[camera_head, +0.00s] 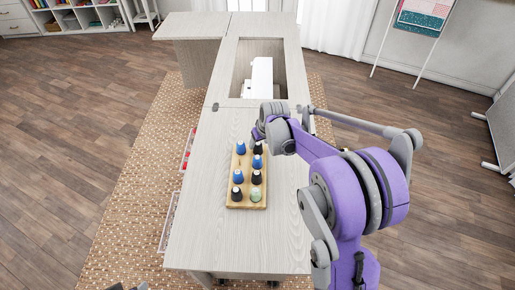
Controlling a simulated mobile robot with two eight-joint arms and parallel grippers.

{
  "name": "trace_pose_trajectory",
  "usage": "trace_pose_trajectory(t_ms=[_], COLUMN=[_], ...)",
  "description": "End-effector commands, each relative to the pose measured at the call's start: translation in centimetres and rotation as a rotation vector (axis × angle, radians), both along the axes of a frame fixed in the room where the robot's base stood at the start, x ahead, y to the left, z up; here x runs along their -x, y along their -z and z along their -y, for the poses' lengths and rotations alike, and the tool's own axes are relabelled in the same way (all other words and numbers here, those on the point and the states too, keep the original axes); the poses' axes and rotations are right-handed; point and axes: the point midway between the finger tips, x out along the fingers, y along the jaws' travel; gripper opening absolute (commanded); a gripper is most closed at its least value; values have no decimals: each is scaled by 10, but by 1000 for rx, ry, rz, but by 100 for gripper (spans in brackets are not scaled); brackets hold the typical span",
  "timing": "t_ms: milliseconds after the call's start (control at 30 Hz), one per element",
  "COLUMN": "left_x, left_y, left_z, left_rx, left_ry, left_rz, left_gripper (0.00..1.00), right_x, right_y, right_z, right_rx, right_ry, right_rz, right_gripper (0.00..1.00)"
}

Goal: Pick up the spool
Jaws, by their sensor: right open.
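Several cone-shaped spools stand upright in two columns on a wooden rack (247,206) on the cabinet top. Blue spools (238,176) and dark spools (237,194) make up most of them. One pale green spool (255,195) stands at the near right corner. Which spool is meant, I cannot tell. My right gripper (258,134) is open, over the far right end of the rack, close to the far dark spool (259,149). Its fingertips are small and partly hidden by its own wrist; I see nothing held.
The pale wood cabinet top (205,220) is clear left of the rack and in front of it. A white sewing machine (261,78) sits in a recess beyond. Open drawers (169,222) stick out on the left side.

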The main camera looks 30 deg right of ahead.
Motion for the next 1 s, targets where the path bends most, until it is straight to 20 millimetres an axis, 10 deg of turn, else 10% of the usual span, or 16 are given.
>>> trace_pose_trajectory(t_ms=[533,867,1000], left_x=[0,0,0], left_y=[0,0,0], left_z=[0,0,0], left_rx=[0,0,0], left_ry=[0,0,0], left_rz=[0,0,0], left_gripper=[50,50,50], right_x=[-16,-15,-15], right_y=[39,39,39], right_z=[2,2,2], right_rx=[0,0,0], right_ry=[-1,0,0], right_rz=[0,0,0], right_gripper=[62,4,0])
